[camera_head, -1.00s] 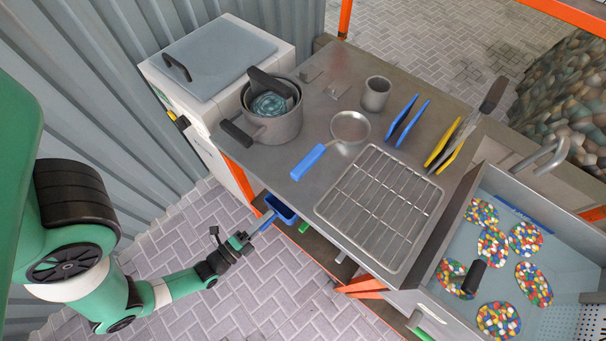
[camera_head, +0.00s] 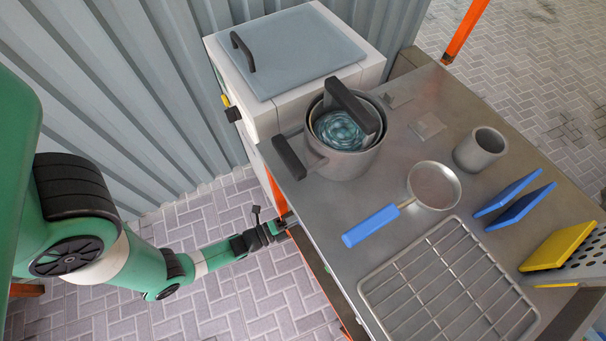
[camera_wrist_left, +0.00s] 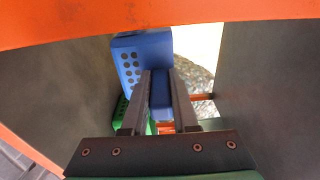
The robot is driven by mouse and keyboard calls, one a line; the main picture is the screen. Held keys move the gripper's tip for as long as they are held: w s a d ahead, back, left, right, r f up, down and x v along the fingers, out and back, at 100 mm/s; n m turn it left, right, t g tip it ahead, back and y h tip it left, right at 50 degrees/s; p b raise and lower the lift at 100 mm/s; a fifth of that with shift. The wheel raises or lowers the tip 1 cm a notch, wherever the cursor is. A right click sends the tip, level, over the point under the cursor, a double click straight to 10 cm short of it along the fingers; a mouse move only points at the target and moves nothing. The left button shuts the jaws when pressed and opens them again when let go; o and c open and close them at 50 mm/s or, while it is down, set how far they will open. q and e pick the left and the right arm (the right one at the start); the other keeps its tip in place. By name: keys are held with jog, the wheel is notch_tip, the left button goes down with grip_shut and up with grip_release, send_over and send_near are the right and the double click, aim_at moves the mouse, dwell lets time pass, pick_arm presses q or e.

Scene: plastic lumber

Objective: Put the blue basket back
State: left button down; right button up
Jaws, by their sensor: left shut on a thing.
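The blue basket (camera_wrist_left: 128,66) shows in the left wrist view, with round holes in its side and a blue handle (camera_wrist_left: 161,95). My left gripper (camera_wrist_left: 160,80) is shut on the handle, one finger on each side. The basket is in the space under the counter, between dark panels and beneath an orange beam. In the head view my left gripper (camera_head: 286,222) is at the counter's left edge, and the basket is hidden under the countertop. My right gripper is not in view.
An orange beam (camera_wrist_left: 100,20) crosses just above the basket. Dark panels stand on both sides (camera_wrist_left: 258,80). A green item (camera_wrist_left: 121,108) is beside the basket, lower left. On the counter (camera_head: 330,212) are a pot (camera_head: 345,165), a blue-handled pan (camera_head: 434,186) and a rack (camera_head: 440,285).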

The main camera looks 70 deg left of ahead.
pick_arm(q)
jog(key=shift+w+a+f, duration=0.1)
jog(key=shift+f, duration=0.55)
jog(key=f+b, duration=0.3)
jog(key=b, duration=0.1)
jog(key=shift+w+a+f, duration=0.3)
jog(key=shift+a+f, duration=0.05)
jog(key=shift+f, duration=0.05)
jog(key=shift+s+d+r+p, duration=0.1)
jog(key=shift+s+d+p, duration=0.15)
jog(key=shift+d+p, duration=0.05)
jog(key=shift+w, duration=0.1)
jog(key=c, duration=0.7)
grip_release()
jog(key=shift+a, duration=0.1)
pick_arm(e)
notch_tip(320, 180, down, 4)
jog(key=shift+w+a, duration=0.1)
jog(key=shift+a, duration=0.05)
pick_arm(q)
jog(key=shift+r, duration=0.1)
